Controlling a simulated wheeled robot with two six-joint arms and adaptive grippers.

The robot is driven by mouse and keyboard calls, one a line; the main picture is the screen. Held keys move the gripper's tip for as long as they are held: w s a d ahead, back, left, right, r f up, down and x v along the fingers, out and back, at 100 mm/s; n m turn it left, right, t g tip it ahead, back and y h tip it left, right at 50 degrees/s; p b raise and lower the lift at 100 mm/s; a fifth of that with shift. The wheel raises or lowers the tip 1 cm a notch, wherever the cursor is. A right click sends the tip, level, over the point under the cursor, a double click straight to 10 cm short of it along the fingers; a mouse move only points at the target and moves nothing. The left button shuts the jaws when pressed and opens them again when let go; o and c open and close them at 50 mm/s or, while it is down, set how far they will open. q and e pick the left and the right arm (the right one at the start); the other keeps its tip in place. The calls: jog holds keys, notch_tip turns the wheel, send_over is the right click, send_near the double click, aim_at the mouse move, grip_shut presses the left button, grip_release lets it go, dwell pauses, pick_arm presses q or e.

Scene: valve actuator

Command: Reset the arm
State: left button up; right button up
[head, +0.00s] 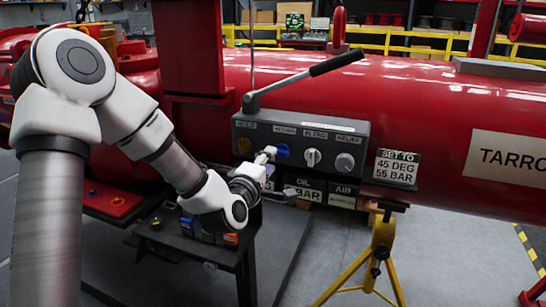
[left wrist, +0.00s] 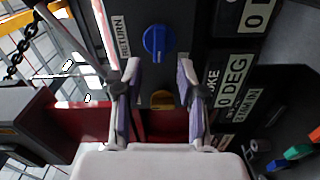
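A grey valve control box (head: 350,130) is fixed to the large red pipe. Its face carries a yellow knob (head: 244,146), a blue knob (head: 283,150), a white knob (head: 313,157) and a grey knob (head: 345,162). A lever with a black grip (head: 337,64) rises from its top, slanting up to the right. My left gripper (head: 267,156) is at the box front, near the blue knob. In the left wrist view, my left gripper (left wrist: 158,78) has its fingers apart and empty, with the blue knob (left wrist: 158,40) just beyond the fingertips and the yellow knob (left wrist: 162,98) between the fingers. My right gripper is not in view.
A sign reading 45 DEG, 55 BAR (head: 396,168) stands right of the box. Oil and air gauge labels (head: 306,189) are below it. A dark side table (head: 170,238) stands under my left arm, and a yellow stand (head: 382,240) is at the right.

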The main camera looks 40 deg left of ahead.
pick_arm(q)
jog(key=v, duration=0.3)
jog(key=shift+s+d, duration=0.1)
jog(key=shift+s, duration=0.3)
